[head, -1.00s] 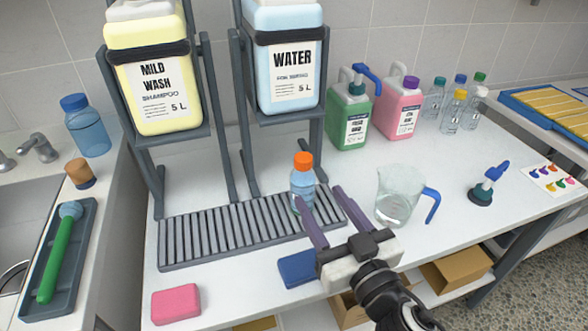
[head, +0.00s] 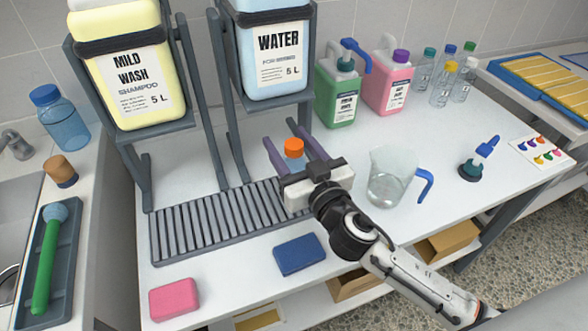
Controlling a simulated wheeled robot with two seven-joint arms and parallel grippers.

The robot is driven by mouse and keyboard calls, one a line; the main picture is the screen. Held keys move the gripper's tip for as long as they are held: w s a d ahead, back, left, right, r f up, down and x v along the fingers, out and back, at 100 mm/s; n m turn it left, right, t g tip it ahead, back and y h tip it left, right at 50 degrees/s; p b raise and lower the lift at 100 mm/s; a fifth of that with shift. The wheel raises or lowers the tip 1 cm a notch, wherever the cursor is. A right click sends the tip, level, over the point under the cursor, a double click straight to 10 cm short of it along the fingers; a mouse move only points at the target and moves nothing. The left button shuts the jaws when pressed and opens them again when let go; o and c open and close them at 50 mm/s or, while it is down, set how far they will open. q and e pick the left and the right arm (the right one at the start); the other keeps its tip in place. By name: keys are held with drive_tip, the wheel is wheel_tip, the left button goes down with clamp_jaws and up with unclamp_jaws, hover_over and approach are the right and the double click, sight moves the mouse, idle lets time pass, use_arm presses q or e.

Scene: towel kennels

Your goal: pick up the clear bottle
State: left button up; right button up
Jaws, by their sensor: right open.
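A clear bottle with an orange cap (head: 294,147) stands upright at the right end of the grey slatted rack, under the water jug. Most of its body is hidden behind my right gripper. My right gripper (head: 285,140) is open, with one purple finger on each side of the bottle. I cannot tell whether either finger touches it. Other clear bottles (head: 441,90) with coloured caps stand at the back right. My left gripper is out of view.
A measuring jug (head: 388,180) stands right of my gripper. Blue (head: 300,254) and pink (head: 174,299) sponges lie in front. Green (head: 340,95) and pink (head: 388,85) canisters stand behind. The grey rack (head: 170,250) runs left beneath the shampoo jug (head: 125,75).

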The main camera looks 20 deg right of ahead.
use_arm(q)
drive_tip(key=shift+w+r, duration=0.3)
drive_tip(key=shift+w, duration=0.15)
use_arm(e)
drive_tip(key=shift+w+a, duration=0.1)
drive_tip(key=shift+w, duration=0.55)
clamp_jaws()
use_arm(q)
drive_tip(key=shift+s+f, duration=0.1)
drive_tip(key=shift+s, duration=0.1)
